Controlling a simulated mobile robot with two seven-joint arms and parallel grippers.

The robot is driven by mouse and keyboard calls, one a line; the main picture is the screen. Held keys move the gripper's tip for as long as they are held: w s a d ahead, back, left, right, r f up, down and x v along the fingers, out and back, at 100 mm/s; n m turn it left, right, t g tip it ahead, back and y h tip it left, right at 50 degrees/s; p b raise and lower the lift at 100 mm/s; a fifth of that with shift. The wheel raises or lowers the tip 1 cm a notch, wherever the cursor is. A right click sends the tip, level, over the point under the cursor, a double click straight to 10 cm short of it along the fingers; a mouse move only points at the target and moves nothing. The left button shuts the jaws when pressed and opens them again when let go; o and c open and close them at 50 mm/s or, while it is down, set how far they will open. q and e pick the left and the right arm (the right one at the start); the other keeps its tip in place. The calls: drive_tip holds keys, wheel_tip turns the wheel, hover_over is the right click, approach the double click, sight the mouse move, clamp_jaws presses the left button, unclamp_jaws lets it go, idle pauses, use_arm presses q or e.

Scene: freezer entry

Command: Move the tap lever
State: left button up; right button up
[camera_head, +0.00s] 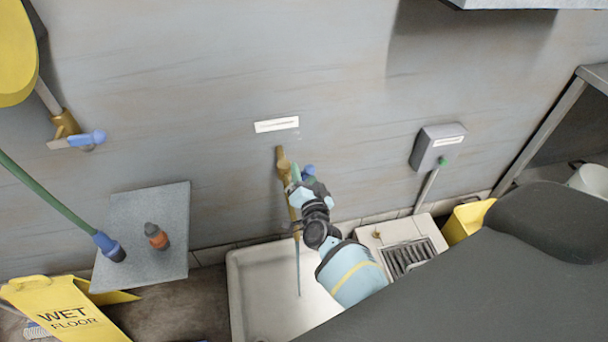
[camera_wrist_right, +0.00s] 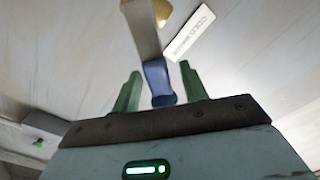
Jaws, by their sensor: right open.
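A brass tap (camera_head: 284,168) is fixed to the grey wall above a white sink (camera_head: 255,280). Its lever has a blue end (camera_head: 308,170), partly hidden by my right gripper (camera_head: 304,182). In the right wrist view the lever's grey shank and blue end (camera_wrist_right: 158,80) lie between the green fingers of the right gripper (camera_wrist_right: 160,70). The fingers are apart, with a visible gap on each side of the blue end; depth is hard to judge. A thin bluish streak (camera_head: 298,268) runs down from the tap towards the sink. My left gripper is not in view.
A white label (camera_head: 277,124) is on the wall above the tap. A grey box with a green button (camera_head: 437,146) is to the right.

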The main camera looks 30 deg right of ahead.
sight(305, 177)
drive_tip(key=shift+s+a, duration=0.15)
drive_tip(key=shift+s, duration=0.3)
drive_tip(key=p+v, duration=0.2)
drive_tip(key=v, duration=0.3)
drive_tip(key=shift+s+r, duration=0.15)
drive_tip(key=shift+s, duration=0.2)
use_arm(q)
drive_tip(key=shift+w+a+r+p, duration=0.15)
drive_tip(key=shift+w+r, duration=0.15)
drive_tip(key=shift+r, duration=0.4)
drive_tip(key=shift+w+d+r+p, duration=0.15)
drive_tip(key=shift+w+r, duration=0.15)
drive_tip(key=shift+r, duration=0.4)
use_arm(e)
drive_tip(key=shift+s+a, duration=0.2)
drive_tip(key=shift+s, duration=0.45)
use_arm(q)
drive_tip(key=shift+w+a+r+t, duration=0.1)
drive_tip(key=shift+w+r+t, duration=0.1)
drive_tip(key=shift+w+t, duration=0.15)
use_arm(e)
drive_tip(key=shift+f, duration=0.2)
